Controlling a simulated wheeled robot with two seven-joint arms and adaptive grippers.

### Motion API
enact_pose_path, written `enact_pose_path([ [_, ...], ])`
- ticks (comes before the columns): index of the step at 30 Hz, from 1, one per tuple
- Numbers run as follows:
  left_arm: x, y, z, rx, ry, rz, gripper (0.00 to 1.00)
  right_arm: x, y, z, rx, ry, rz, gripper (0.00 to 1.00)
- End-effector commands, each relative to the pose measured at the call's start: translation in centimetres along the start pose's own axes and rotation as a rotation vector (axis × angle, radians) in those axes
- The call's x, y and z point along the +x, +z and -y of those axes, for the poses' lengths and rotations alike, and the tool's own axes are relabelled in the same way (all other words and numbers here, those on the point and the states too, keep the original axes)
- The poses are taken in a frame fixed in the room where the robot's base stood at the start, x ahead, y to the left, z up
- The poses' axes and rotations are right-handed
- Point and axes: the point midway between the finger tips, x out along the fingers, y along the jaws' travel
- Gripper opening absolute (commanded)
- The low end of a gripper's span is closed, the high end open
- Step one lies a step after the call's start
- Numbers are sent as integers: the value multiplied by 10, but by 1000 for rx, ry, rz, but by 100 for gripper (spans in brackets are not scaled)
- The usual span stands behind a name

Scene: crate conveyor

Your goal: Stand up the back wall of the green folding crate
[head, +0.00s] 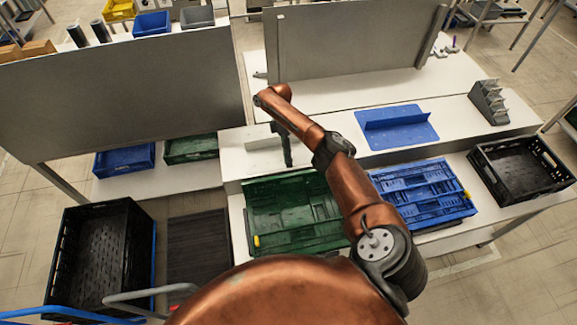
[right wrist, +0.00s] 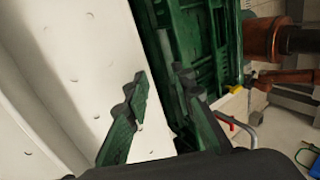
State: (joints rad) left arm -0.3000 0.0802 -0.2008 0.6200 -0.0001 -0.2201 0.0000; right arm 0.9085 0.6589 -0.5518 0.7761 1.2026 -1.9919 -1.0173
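My right gripper (head: 287,158) hangs at the crate's back edge, pointing down. In the right wrist view its two fingers (right wrist: 160,78) are apart with nothing between them. The green crate (right wrist: 205,45) lies beside the right finger there, and the white bench surface shows beyond the left finger. I cannot tell whether a finger touches the crate. My left gripper is not in view.
A blue folded crate (head: 425,190) lies right of the green one, and a black crate (head: 520,168) stands at the far right. A raised white ledge (head: 350,155) runs behind the crates, carrying a blue angled piece (head: 396,125). Another black crate (head: 97,255) stands at left.

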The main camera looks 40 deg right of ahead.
Motion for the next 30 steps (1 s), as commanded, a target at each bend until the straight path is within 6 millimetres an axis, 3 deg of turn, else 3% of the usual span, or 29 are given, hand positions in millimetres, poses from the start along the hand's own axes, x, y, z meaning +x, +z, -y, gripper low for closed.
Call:
enact_pose_path([
  [9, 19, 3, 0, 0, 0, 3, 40, -15, 1, -9, 1, 0, 0, 23],
  [30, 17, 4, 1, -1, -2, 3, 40, -22, 2, -7, 0, 5, 1, 23],
])
